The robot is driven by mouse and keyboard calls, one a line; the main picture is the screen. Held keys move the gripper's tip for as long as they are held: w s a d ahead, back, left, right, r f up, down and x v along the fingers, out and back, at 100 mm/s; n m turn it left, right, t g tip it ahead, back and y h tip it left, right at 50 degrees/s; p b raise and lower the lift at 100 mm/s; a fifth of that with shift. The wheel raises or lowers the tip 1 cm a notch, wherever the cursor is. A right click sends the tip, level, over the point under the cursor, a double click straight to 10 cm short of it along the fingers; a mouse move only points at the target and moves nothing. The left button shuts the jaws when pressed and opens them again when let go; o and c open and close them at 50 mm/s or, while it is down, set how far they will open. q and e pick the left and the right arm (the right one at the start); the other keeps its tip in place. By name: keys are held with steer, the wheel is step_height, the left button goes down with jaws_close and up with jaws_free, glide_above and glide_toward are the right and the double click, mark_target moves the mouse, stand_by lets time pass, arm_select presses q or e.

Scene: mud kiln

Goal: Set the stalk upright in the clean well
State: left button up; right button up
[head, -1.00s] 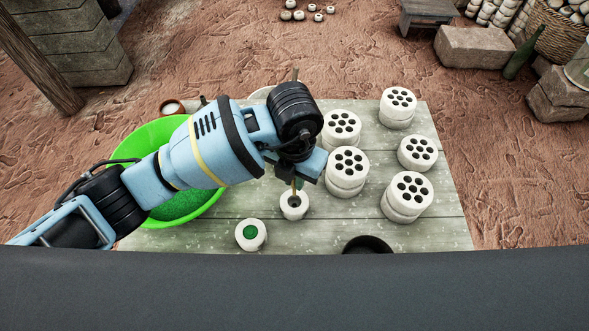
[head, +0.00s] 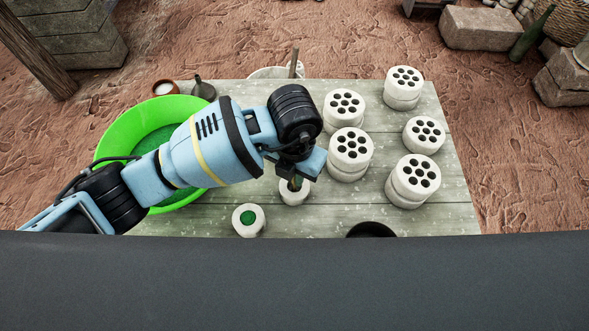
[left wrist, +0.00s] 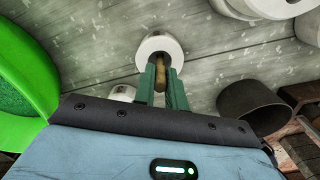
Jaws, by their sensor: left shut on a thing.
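My left gripper (head: 295,184) is shut on the stalk, a short tan-brown stick. In the left wrist view the stalk (left wrist: 161,72) shows between the two green fingers (left wrist: 162,84). The clean well is a small white round block (head: 294,198) with a dark hole; it also shows in the left wrist view (left wrist: 147,46). The stalk's lower end is at the hole and looks roughly upright; how deep it sits is hidden. A second white block (head: 248,222) with a green-filled well stands to the front left. My right gripper is not in view.
Several white blocks with many holes (head: 350,150) stand on the right of the plank table (head: 300,222). A green basin (head: 110,150) is on the left. A dark round pot (head: 370,230) is at the front edge. A pale bowl (head: 266,73) with a stick is behind.

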arm_select(q)
steer(key=shift+p, duration=0.35)
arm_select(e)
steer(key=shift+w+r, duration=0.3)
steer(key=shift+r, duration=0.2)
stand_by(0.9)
arm_select(q)
steer(key=shift+f, duration=0.5)
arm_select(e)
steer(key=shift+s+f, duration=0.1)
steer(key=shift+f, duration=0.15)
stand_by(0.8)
arm_select(q)
steer(key=o, duration=1)
steer(key=shift+c, duration=0.2)
steer(key=shift+r+p, duration=1.8)
steer(key=shift+r, duration=1.7)
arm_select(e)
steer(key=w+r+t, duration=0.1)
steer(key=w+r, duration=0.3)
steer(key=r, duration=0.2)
arm_select(q)
steer(key=shift+f, duration=0.1)
